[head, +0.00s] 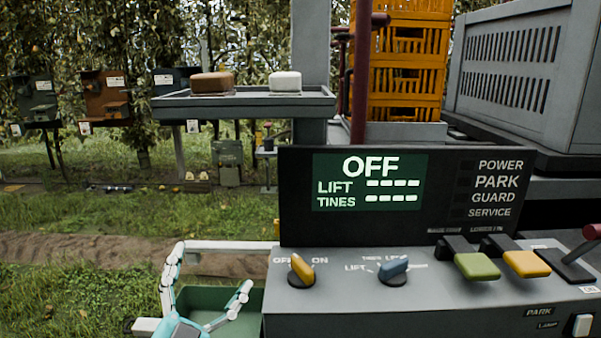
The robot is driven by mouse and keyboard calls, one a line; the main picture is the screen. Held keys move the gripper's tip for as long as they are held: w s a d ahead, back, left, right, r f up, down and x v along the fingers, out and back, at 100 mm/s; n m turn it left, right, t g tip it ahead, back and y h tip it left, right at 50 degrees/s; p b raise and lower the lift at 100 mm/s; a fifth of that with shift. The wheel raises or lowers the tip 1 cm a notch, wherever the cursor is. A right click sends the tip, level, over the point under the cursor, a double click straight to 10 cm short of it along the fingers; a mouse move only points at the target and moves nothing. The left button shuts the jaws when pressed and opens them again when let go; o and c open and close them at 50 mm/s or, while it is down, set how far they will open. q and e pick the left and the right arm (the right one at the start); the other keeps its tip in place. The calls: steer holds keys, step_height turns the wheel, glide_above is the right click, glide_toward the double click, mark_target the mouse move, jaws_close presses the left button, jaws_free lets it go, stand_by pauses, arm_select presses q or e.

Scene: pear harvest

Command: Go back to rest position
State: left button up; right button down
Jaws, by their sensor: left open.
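My left gripper (206,288) shows at the bottom, left of the control console (450,312). Its light fingers are spread apart with nothing between them, in front of a green bin (206,298). My right gripper is not in view.
Green (477,266) and yellow (527,263) paddles and a red-tipped lever (582,250) stand at the console's right. A grey tray (245,103) holds a brown and a white block. Orange crates (400,70) are stacked behind. Grass lies open at left.

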arm_select(q)
steer(key=s+a+f+n+g+y, duration=0.2)
steer(key=f+g, duration=0.1)
steer(key=f, duration=0.5)
steer(key=s+a+f+n+g+y, duration=0.2)
steer(key=f+g, duration=0.2)
steer(key=f, duration=0.4)
steer(key=s+a+f+n+g+y, duration=0.2)
steer(key=s+a+f+n+g, duration=0.1)
steer(key=f, duration=0.5)
steer(key=s+f+g, duration=0.8)
steer(key=s+f, duration=0.5)
steer(key=s, duration=0.3)
step_height(320, 180, down, 24)
steer(key=s+g, duration=0.1)
steer(key=g, duration=0.1)
steer(key=s+a+f+p, duration=0.1)
steer(key=s+a+f, duration=0.1)
steer(key=s+f, duration=1.4)
steer(key=shift+s+a+g+h, duration=0.3)
steer(key=shift+s+a+g, duration=0.1)
steer(key=shift+s, duration=0.15)
